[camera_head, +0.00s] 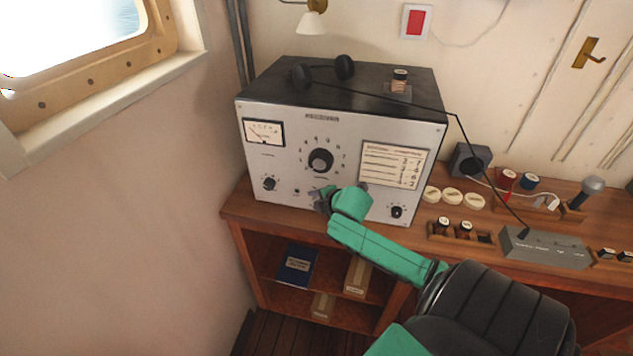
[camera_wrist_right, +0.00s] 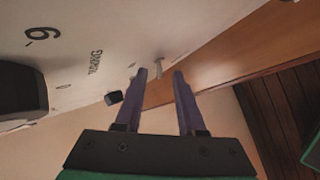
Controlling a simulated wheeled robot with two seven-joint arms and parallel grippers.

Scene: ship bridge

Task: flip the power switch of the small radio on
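The radio (camera_head: 270,225) that my right arm reaches is a grey-fronted receiver with a black top, a dial, knobs and a printed chart, standing on the wooden desk. My right gripper (camera_head: 323,197) is at the lower middle of its front, below the large black knob (camera_head: 320,160). In the right wrist view the gripper (camera_wrist_right: 160,74) is open, its two fingers apart with nothing between them. A small metal lever, apparently a toggle switch (camera_wrist_right: 159,68), stands out of the panel around the fingertips. I cannot tell whether they touch it. My left gripper is out of view.
Headphones (camera_head: 302,76) lie on the radio. A cable runs right to a grey box (camera_head: 545,247) on the desk, near a black speaker (camera_head: 469,160) and white discs (camera_head: 453,196). Below is an open shelf with a blue book (camera_head: 297,265). The wall is close at left.

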